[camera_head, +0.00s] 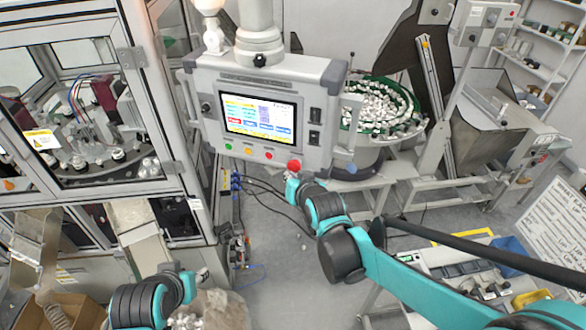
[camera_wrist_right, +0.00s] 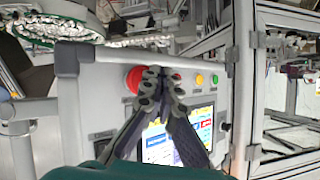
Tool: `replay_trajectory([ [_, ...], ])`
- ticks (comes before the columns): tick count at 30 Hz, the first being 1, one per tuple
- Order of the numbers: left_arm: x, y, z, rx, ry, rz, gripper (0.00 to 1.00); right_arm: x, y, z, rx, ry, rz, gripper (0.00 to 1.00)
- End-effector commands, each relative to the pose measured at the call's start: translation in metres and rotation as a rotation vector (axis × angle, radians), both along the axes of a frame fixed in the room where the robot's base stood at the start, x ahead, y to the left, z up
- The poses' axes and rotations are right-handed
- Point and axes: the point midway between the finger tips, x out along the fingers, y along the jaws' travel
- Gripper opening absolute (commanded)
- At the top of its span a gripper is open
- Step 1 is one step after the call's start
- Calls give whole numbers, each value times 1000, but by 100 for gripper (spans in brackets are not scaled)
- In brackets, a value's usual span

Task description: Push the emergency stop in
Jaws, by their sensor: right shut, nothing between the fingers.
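The emergency stop (camera_head: 294,164) is a round red mushroom button at the lower right corner of the control panel (camera_head: 215,95). My right gripper (camera_head: 291,176) is shut and empty, just below the button in the head view. In the right wrist view the emergency stop (camera_wrist_right: 133,79) shows left of the shut fingertips (camera_wrist_right: 160,76), which partly cover its edge. I cannot tell whether they touch it. My left gripper (camera_head: 201,275) is small and low at the left, away from the panel, and its fingers are unclear.
The panel has a lit screen (camera_head: 259,117) and small green (camera_head: 228,146), yellow (camera_head: 248,152) and red (camera_head: 269,156) buttons. A bowl feeder (camera_head: 378,105) stands behind it. A glazed machine cell (camera_head: 120,58) is at left. Open floor lies below the panel.

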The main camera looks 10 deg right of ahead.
Motion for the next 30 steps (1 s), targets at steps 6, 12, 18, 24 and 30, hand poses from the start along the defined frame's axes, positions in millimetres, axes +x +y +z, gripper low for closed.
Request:
replay_trajectory([
  [6, 0, 0, 0, 0, 0, 0, 40, 0, 0, 0, 0, 0, 0, 0],
  [12, 0, 0, 0, 0, 0, 0, 40, 0, 0, 0, 0, 0, 0, 0],
  [18, 0, 0, -3, 0, 0, 0, 40, 6, -3, 0, 0, 0, -1, 0],
  [24, 0, 0, -3, 0, 0, 0, 40, 8, -4, 0, 0, 0, 0, 0],
  [30, 0, 0, -3, 0, 0, 0, 40, 8, -4, 0, 0, 0, 0, 0],
])
